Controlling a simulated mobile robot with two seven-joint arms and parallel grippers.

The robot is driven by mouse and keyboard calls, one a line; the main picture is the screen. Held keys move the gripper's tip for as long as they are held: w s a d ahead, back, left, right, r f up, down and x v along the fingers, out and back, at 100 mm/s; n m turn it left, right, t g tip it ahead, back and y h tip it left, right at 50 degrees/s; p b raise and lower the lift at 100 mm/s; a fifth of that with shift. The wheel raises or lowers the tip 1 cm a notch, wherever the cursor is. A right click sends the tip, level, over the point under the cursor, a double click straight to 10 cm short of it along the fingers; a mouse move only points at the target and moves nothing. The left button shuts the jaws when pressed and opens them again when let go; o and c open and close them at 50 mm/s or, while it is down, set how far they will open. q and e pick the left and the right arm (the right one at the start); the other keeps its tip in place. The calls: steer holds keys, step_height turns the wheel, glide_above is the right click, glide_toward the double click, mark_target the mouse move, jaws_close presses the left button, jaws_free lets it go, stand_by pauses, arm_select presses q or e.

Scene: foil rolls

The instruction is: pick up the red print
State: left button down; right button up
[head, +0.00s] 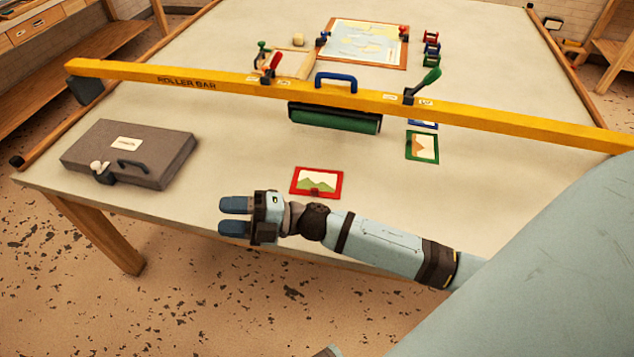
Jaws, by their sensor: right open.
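The red print (316,183) is a small red-framed card with a green hill picture. It lies flat near the table's front edge, in the middle of the head view. My right gripper (234,218) is open and empty, its two blue fingers pointing left. It is to the left of the red print and nearer to me, around the table's front edge. In the picture my right forearm passes just below the print's lower edge. My left gripper is not in view.
A yellow roller bar (330,93) with a green roller (335,118) spans the table (240,150) beyond the print. A grey case (130,152) lies at left. A green-framed print (422,146) lies at right. A large framed map (365,42) lies farther back.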

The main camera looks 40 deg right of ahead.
step_height(320, 180, down, 4)
steer(key=r+n+g+h+b, duration=0.1)
steer(key=n+g+b, duration=0.3)
steer(key=n+g, duration=0.6)
steer(key=n+h+b, duration=0.8)
steer(key=h, duration=0.9)
glide_toward(315, 189)
step_height(315, 189, down, 4)
steer(key=shift+r, duration=0.15)
steer(key=shift+w+a+f+b, duration=0.1)
steer(key=shift+f+b, duration=0.05)
steer(key=shift+f, duration=1.35)
steer(key=shift+w+a+f+b, duration=0.1)
steer(key=shift+f+b, duration=0.05)
steer(key=shift+f, duration=1.4)
jaws_close()
